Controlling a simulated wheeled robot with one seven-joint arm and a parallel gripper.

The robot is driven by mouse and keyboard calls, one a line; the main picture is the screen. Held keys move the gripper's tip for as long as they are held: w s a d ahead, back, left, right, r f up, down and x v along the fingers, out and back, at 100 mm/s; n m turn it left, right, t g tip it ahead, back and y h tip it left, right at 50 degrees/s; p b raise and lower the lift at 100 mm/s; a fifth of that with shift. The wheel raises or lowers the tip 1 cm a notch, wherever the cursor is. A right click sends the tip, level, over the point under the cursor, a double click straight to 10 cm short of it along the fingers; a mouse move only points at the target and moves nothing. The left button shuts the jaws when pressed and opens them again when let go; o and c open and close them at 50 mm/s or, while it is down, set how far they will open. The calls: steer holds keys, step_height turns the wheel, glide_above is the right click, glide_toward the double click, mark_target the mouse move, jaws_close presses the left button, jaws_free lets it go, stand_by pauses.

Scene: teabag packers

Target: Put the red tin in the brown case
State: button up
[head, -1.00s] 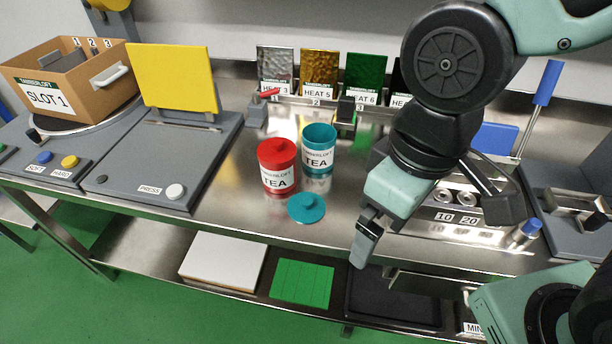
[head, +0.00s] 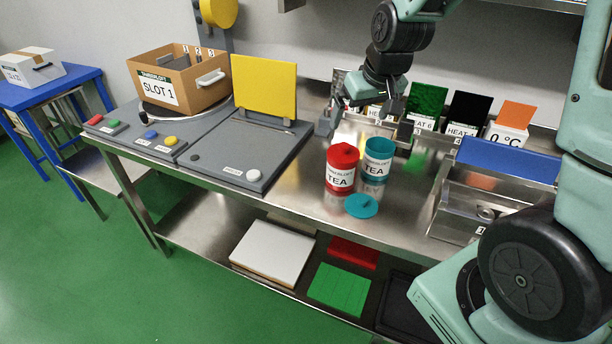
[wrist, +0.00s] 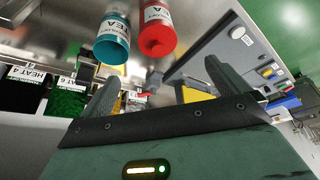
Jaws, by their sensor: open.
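The red tin (head: 340,172), lidded and labelled TEA, stands upright on the steel bench; it also shows at the top of the wrist view (wrist: 157,32). The brown case (head: 190,86), an open-topped box marked SLOT 1, stands on a round plate at the bench's left part. Dividers numbered 1, 2 and 3 show inside it; its floor is hidden. My gripper (head: 370,106) is open and empty, raised beyond the red tin towards the wall. In the wrist view my gripper (wrist: 160,88) has its fingers wide apart with nothing between them.
An open teal tin (head: 378,158) stands close right of the red tin, its teal lid (head: 361,206) lying in front. A grey press with a raised yellow plate (head: 265,88) stands between tin and case. Heat sample cards (head: 428,104) line the back.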

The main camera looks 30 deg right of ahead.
steer(key=p, duration=0.3)
glide_toward(344, 153)
steer(key=x, duration=0.7)
steer(key=shift+w+d+r, duration=0.15)
steer(key=shift+w+r, duration=0.05)
steer(key=shift+w, duration=0.15)
steer(key=shift+p+x, duration=0.9)
steer(key=shift+x, duration=1.75)
steer(key=shift+s+d+f, duration=0.1)
steer(key=shift+s+d, duration=0.05)
steer(key=shift+s, duration=0.05)
steer(key=c, duration=1.4)
